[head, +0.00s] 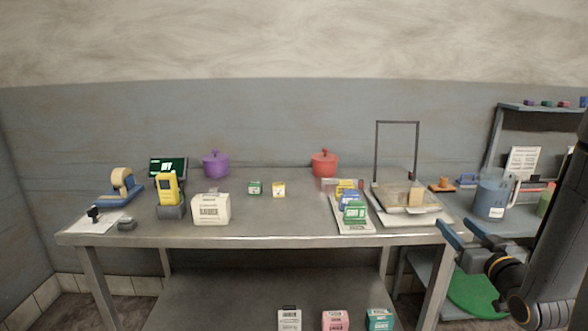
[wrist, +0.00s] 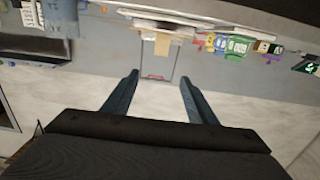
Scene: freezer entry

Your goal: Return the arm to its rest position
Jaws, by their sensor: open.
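My gripper (head: 463,233) is at the right in the head view, beside the front right corner of the steel table (head: 270,233). Its two blue fingers are apart with nothing between them. My dark arm comes down the right edge of the head view. In the wrist view my gripper (wrist: 157,95) is also open and empty, and the scene there appears upside down, with the wall between and beyond the fingers.
The table holds a white box (head: 211,209), a yellow handheld device (head: 167,188), a purple pot (head: 216,164), a red pot (head: 324,163) and a tray of small boxes (head: 352,227). A blue jug (head: 490,197) stands on the right-hand bench, close to my arm.

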